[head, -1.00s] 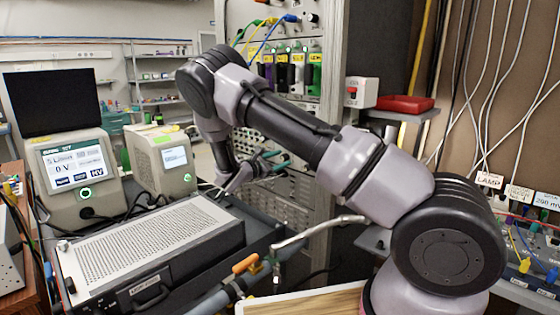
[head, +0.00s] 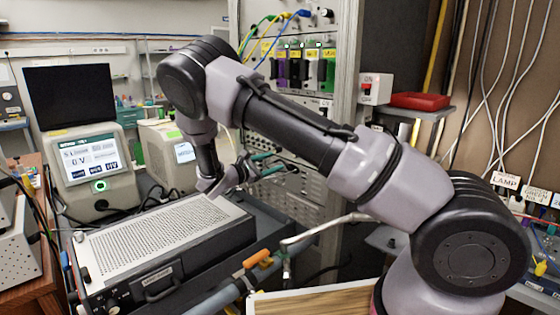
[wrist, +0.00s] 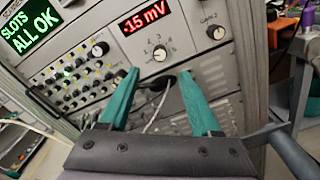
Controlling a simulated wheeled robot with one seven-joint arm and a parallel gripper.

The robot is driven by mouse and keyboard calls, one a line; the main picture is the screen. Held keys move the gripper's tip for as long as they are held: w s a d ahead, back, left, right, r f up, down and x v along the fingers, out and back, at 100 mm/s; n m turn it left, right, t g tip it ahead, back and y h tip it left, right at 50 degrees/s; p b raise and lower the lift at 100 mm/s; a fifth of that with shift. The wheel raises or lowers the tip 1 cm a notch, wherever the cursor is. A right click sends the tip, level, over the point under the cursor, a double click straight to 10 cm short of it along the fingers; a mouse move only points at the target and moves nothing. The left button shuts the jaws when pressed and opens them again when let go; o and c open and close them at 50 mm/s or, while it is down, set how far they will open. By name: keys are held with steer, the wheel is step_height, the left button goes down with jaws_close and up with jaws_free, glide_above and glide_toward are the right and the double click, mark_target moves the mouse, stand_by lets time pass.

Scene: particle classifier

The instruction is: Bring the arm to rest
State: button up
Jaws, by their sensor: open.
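My arm (head: 310,135) rises from the lower right, bends at the upper left and drops to my gripper (head: 272,163). The gripper points right, towards the front of the instrument rack (head: 300,195). In the wrist view my gripper (wrist: 158,75) shows two teal fingers spread apart with nothing between them. Behind them is the rack panel (wrist: 140,60), with knobs, a green "SLOTS ALL OK" display (wrist: 32,22) and a red "-15 mV" readout (wrist: 144,17). A dark plug with cables shows between the fingers on the panel. I cannot tell how far the fingertips are from it.
A grey perforated instrument (head: 165,240) lies below the gripper. Two boxed instruments with screens (head: 92,165) stand at left. Colored modules and cables (head: 300,65) fill the upper rack. A red tray (head: 420,101) sits on a right shelf. Loose cables hang at right.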

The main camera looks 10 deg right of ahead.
steer(key=shift+s+a, duration=0.15)
steer(key=shift+a, duration=0.1)
steer(key=s+d+r+m+g+y, duration=0.3)
steer(key=s+d+r+m+g, duration=0.25)
steer(key=d, duration=0.25)
steer(key=s+d+r+m+g+y, duration=0.4)
steer(key=s+d+r+m, duration=0.1)
steer(key=s+d+m, duration=0.15)
steer(key=s+r+m+t+y, duration=0.3)
steer(key=s+r+m+y, duration=0.1)
steer(key=s+r, duration=0.4)
steer(key=s+r+m+t+y, duration=0.3)
steer(key=s+r+m+y, duration=0.2)
steer(key=s, duration=0.8)
step_height(320, 180, up, 3)
steer(key=shift+s+d+f+m+y, duration=0.1)
steer(key=shift+s+d+m+y, duration=0.15)
steer(key=shift+m, duration=0.75)
